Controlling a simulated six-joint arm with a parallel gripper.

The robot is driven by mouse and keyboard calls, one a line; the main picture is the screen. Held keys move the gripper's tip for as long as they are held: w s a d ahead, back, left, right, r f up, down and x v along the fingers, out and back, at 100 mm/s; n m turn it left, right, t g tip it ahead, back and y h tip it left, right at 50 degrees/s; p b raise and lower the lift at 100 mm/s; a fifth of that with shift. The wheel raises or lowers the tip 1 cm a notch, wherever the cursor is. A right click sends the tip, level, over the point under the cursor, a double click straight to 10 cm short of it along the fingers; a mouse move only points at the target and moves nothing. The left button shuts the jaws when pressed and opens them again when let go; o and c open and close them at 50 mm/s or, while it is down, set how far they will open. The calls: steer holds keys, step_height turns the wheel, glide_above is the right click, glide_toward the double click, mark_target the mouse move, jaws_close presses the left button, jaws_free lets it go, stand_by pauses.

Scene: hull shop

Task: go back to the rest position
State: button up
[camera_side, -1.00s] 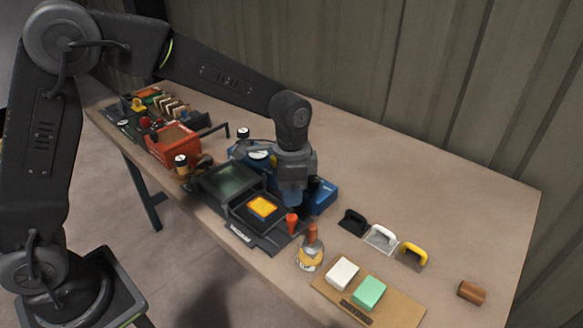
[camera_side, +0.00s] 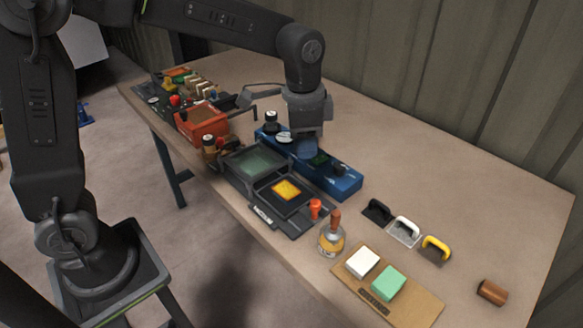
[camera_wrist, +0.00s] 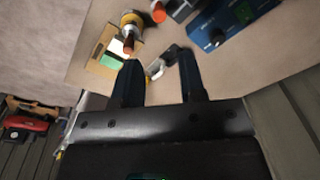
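My gripper (camera_side: 304,148) hangs over the blue unit (camera_side: 342,178) in the side view, at the end of my bent arm. In the wrist view my gripper (camera_wrist: 159,60) has its two dark fingers spread, with nothing between their tips. The blue unit (camera_wrist: 235,22) also shows at the upper right there. How high the fingers are above the unit is hard to tell from the side.
A dark tray with a yellow pad (camera_side: 288,190) and a red box (camera_side: 203,119) stand left of the blue unit.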

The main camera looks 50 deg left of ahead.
steer(key=s+a+r+n+t, duration=0.2)
steer(key=s+a+n, duration=0.1)
steer(key=s, duration=0.6)
steer(key=s+a+r+n+t, duration=0.2)
steer(key=s+a+n, duration=0.2)
steer(key=s, duration=0.6)
steer(key=shift+a+n+t, duration=0.3)
steer(key=shift+n+t, duration=0.1)
steer(key=shift+r, duration=0.1)
